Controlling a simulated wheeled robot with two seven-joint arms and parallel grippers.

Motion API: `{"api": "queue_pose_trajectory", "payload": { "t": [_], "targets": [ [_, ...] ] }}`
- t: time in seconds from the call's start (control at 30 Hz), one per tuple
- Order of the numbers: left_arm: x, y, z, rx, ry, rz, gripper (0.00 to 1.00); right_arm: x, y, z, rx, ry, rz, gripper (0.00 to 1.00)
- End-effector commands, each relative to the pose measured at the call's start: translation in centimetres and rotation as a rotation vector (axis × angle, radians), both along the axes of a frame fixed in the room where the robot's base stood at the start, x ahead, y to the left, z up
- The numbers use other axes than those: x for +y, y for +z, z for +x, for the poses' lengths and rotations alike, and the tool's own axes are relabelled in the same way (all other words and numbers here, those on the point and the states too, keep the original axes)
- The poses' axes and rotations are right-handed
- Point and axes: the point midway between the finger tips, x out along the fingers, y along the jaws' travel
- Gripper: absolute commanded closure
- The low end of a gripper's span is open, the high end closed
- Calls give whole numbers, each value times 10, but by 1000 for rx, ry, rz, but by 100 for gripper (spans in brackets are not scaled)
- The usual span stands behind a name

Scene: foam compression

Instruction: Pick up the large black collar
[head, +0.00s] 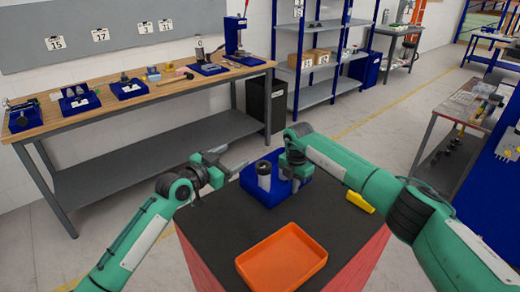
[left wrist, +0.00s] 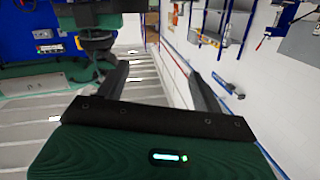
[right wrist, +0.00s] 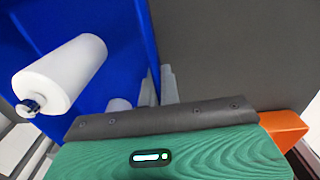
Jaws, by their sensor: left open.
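I cannot clearly pick out the large black collar. An upright cylinder with a dark top (head: 264,168) stands in the blue bin (head: 247,184) on the black-topped table, and I cannot tell whether the dark part is the collar. The right wrist view shows a white cylinder (right wrist: 62,75) in the bin (right wrist: 115,40). My left gripper (head: 238,161) is open and empty, left of the bin and apart from the cylinder. My right gripper (right wrist: 159,84) points down at the bin's right side. Its fingers are close together with the bin's wall between them.
An orange tray (head: 283,258) lies at the table's front, and a yellow object (head: 360,202) at its right edge. The black tabletop (head: 230,230) is bare left of the tray. A wooden workbench (head: 150,100) with blue fixtures stands behind on the left.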

Motion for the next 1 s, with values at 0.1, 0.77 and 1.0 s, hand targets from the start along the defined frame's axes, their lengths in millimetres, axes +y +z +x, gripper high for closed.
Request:
{"api": "queue_pose_trajectory", "payload": {
  "t": [0.1,0.77,1.0],
  "targets": [
    [4,29,22,-169,78,56,32,0,1,0,-1,0,1,100],
    [-47,181,29,-1214,128,433,32,0,1,0,-1,0,1,100],
    [-91,195,6,-1566,-37,615,32,0,0,0,-1,0,1,100]
  ]
}}
